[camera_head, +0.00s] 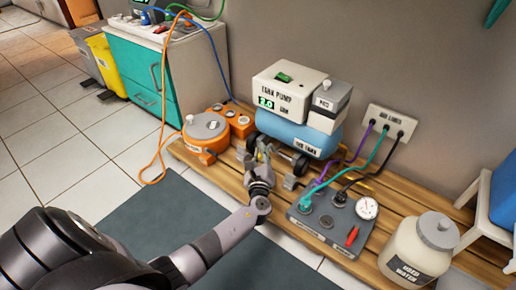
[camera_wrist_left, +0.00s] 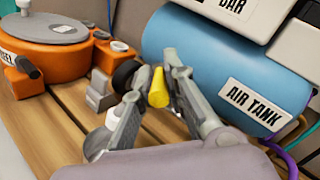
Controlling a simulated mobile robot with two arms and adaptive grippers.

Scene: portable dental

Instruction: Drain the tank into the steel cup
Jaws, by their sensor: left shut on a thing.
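The blue air tank (camera_head: 280,128) lies on the wooden slatted platform under the tank pump, and its curved side with an "AIR TANK" label fills the right of the left wrist view (camera_wrist_left: 215,65). My left gripper (camera_head: 260,150) is at the tank's near left end. In the left wrist view its fingers (camera_wrist_left: 157,85) are shut on a small yellow handle (camera_wrist_left: 157,90) beside the tank. A pale rounded thing (camera_wrist_left: 113,118) shows partly behind the left finger; I cannot tell whether it is the steel cup. My right gripper is not in view.
An orange lidded pot (camera_head: 206,132) stands left of the tank. A grey panel (camera_head: 325,225) with a gauge and hoses lies to the right, and a cream jar (camera_head: 408,258) is at the front right. Bare grey mat (camera_head: 160,220) lies before the platform.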

